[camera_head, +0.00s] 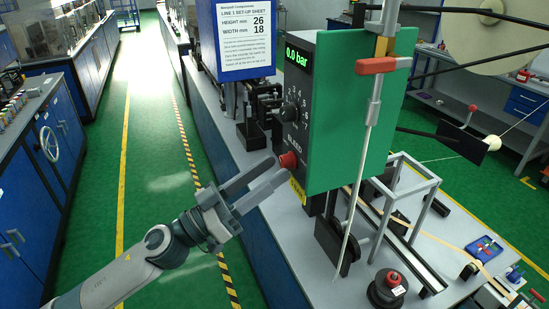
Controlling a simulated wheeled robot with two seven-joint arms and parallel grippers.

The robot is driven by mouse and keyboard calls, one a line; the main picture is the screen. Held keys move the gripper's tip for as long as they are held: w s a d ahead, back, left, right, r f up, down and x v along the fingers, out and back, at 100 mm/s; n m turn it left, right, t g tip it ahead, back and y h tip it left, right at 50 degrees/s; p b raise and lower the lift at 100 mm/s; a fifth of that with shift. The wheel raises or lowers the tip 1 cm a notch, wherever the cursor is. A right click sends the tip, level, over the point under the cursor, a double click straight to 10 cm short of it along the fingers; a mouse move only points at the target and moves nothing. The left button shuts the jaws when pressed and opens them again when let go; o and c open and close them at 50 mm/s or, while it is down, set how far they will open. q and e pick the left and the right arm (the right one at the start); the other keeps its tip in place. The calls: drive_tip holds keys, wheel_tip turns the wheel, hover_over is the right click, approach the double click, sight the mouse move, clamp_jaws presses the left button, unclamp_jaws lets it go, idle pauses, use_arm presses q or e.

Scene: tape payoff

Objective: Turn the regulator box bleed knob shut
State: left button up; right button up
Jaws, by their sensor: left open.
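The regulator box (299,105) is a tall dark box on the bench, with a green display reading 0.0 bar and a numbered dial (290,112). Its bleed knob (288,160) is red and sticks out low on the face, beside the word BLEED. My left gripper (277,168) comes in from the lower left with its two grey fingers apart. The fingertips are close to the knob, at its left and just below it in the picture; I cannot tell whether they touch it. My right gripper is not in view.
A thin rod slants down in front. A set-up sheet (235,38) stands behind. A black base with a red knob (393,279) sits on the bench. The floor at left is clear.

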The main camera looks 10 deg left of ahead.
use_arm(q)
drive_tip(key=shift+w+d+r, duration=0.35)
drive_tip(key=shift+w+d, duration=0.05)
drive_tip(key=shift+d, duration=0.1)
drive_tip(key=shift+w+d, duration=0.1)
drive_tip(key=shift+d, duration=0.05)
drive_tip(key=c, duration=1.1)
drive_tip(key=shift+o, duration=0.2)
